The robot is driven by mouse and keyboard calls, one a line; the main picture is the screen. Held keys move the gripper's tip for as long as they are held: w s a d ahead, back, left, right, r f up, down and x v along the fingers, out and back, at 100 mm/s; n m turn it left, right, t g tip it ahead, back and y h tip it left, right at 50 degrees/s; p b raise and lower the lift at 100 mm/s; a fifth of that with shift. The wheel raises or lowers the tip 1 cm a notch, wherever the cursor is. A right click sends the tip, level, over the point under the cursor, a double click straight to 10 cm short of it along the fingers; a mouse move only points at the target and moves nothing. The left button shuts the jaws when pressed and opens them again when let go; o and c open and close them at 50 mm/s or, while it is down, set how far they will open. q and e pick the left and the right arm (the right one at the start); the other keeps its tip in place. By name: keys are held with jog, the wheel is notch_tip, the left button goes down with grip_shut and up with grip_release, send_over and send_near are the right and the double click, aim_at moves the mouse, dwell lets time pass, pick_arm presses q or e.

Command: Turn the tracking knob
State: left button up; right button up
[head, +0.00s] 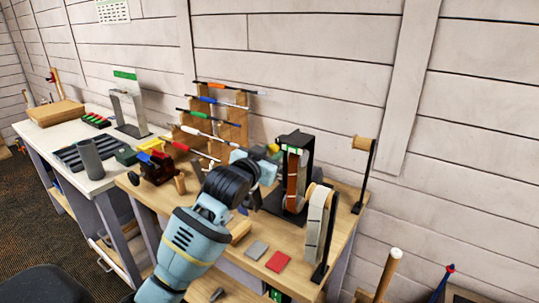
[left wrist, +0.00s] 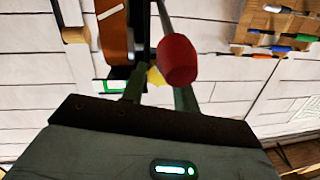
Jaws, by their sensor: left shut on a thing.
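The belt sander (head: 292,180) stands on the wooden bench, with an upright brown belt. A small yellow knob (head: 273,148) shows at its left side near the top; I take it to be the tracking knob. In the left wrist view the yellow knob (left wrist: 154,77) sits between the fingers of my left gripper (left wrist: 158,84), which is shut on it. In the head view my left gripper (head: 266,157) reaches the knob from the left, its fingertips mostly hidden. A red grip on a grey rod (left wrist: 178,60) partly covers the view beside the fingers. My right gripper is not in view.
A red vise (head: 156,167) is at the left of the bench. Red (head: 278,261) and grey (head: 257,249) pads lie in front.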

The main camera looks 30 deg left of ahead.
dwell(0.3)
pick_arm(q)
jog(key=o, duration=1)
jog(key=shift+s, duration=0.1)
jog(key=shift+s+r, duration=0.2)
jog(key=shift+s, duration=1.7)
jog(key=shift+s+r, duration=0.15)
jog(key=shift+s, duration=1.75)
